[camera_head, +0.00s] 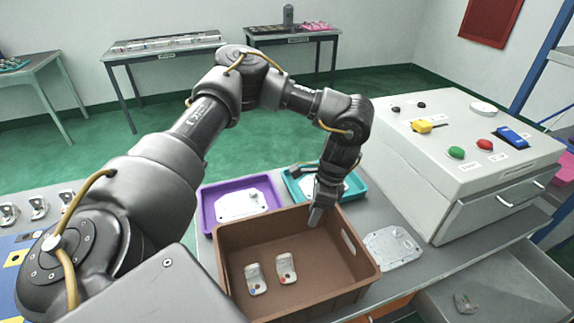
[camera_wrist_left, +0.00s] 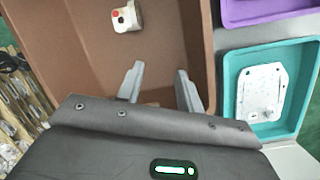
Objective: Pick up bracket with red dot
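The bracket with the red dot (camera_head: 286,265) is a small light metal piece in the brown crate (camera_head: 355,293), at the right of another bracket with a blue dot (camera_head: 254,276). In the left wrist view the red-dot bracket (camera_wrist_left: 128,19) lies near the top, beyond the fingertips and a little left of them. My left gripper (camera_head: 316,216) hangs over the back part of the crate, apart from both brackets. In the left wrist view its two fingers (camera_wrist_left: 158,76) are spread with nothing between them. My right gripper is not in view.
Behind the crate stand a purple tray (camera_head: 207,213) and a teal tray (camera_head: 359,184), each holding a metal plate. Another plate (camera_head: 392,248) lies right of the crate. A grey control box (camera_head: 450,150) with buttons stands at the right. The crate walls rise around the brackets.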

